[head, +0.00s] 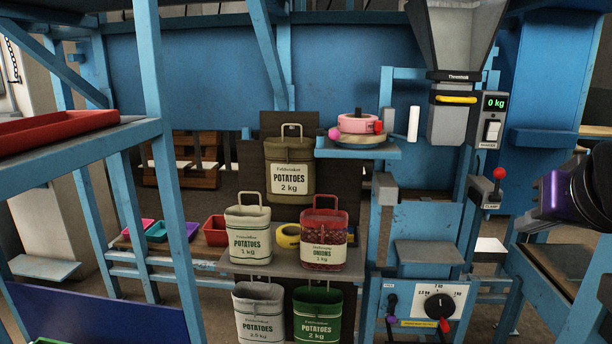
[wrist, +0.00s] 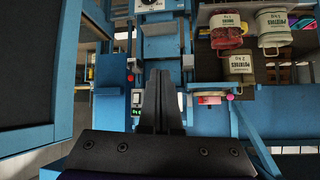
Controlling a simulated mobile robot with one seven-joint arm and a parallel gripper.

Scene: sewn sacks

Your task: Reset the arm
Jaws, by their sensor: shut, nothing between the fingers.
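My gripper (wrist: 160,78) shows in the wrist view, its two dark fingers together with nothing between them. It points toward the blue weighing station, apart from the sacks and touching nothing that I can see. In the head view a dark, purple-lit part of my arm (head: 577,195) shows at the right edge, right of the red-knobbed lever (head: 497,178). The fingertips cannot be made out clearly there.
Several potato sacks, such as the brown one (head: 289,178), and a red onion sack (head: 323,245) hang or stand on the middle rack. The hopper (head: 456,105) reads 0 kg. A shelf (head: 372,153) holds tape rolls. A blue post (head: 160,120) stands at left.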

